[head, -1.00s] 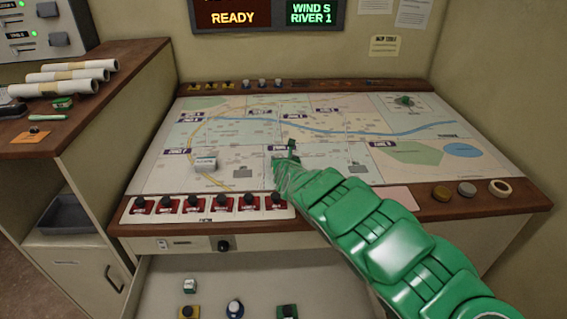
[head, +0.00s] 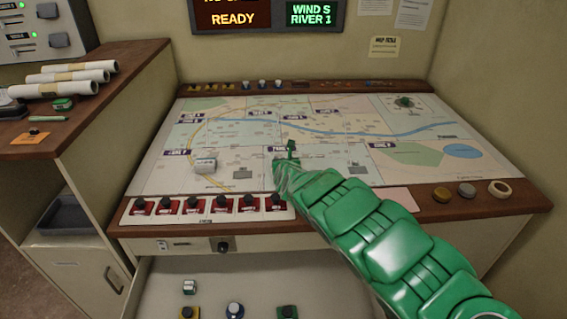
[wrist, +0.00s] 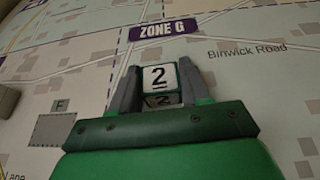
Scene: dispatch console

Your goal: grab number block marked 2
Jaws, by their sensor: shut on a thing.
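The number block marked 2 (wrist: 158,77) shows in the wrist view as a white cube face with a black underlined 2 and dark edges. My gripper (wrist: 158,92) has one grey finger on each side of it and is shut on it. In the head view my gripper (head: 288,160) is over the middle of the map, near its front; the block is hard to make out there. In the wrist view the block is just in front of the ZONE G label (wrist: 164,30). I cannot tell whether it touches the map.
The map table (head: 475,202) has a row of red-based switches (head: 193,205) along its front left. A small white block (head: 205,165) sits on the map's left. An open drawer (head: 260,285) below holds several small pieces. Rolled papers (head: 75,77) lie on the left cabinet.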

